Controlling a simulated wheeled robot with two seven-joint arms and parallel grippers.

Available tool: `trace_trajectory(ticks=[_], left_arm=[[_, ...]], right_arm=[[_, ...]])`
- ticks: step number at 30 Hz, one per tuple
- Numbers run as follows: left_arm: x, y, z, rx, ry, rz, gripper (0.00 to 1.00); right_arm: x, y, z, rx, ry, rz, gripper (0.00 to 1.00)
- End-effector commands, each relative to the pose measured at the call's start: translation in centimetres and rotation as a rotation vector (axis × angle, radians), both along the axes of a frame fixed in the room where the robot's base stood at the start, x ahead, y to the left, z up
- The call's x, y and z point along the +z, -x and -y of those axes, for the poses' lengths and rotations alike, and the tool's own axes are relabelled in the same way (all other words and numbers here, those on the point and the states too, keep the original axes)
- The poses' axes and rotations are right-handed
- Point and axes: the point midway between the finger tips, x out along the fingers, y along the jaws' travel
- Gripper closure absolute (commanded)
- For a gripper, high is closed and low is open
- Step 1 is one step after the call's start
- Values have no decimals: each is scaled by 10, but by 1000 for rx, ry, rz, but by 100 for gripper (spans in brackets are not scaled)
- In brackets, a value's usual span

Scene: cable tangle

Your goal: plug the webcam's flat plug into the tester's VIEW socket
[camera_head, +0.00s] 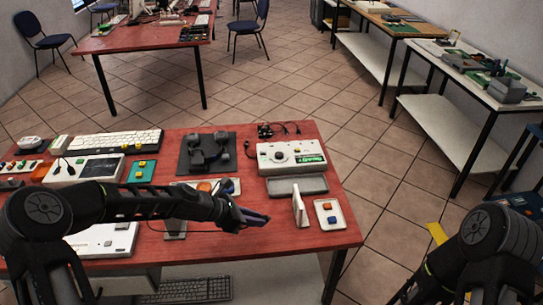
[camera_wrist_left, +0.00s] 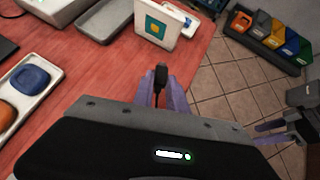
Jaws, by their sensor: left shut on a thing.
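My left gripper (camera_head: 262,218) is above the front right part of the red table. In the left wrist view its purple fingers (camera_wrist_left: 162,98) are shut on a small black plug (camera_wrist_left: 161,76) with a thin dark cable. The plug's shape is too small to tell flat from round. The tester, seemingly the pale box (camera_head: 290,157) with a dial and a green panel, stands behind the gripper, apart from it. Its socket labels cannot be read. My right gripper (camera_wrist_left: 268,132) shows at the right of the left wrist view, with its fingers apart and nothing visible between them.
A grey tray (camera_head: 297,186) lies before the pale box. An upright white panel (camera_head: 300,209) and a white tray with coloured blocks (camera_head: 328,216) stand at the right. A black stand (camera_head: 207,151), a keyboard (camera_head: 115,142) and other devices crowd the left. Coloured bins (camera_wrist_left: 268,38) stand beyond the table.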

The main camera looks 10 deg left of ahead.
Motion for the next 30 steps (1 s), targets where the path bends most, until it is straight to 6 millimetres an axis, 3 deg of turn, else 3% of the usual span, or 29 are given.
trace_trajectory(ticks=[8,14,20,30], left_arm=[[1,-10,-5,81,0,0,100],[4,-17,-14,305,-1,0,100],[32,-12,-38,609,-2,0,100],[98,32,-72,975,-2,11,100]], right_arm=[[0,0,0,-1,0,0,48],[-1,0,1,-5,2,-2,48],[-2,1,2,-8,6,-7,48],[-6,5,3,-9,12,-17,48]])
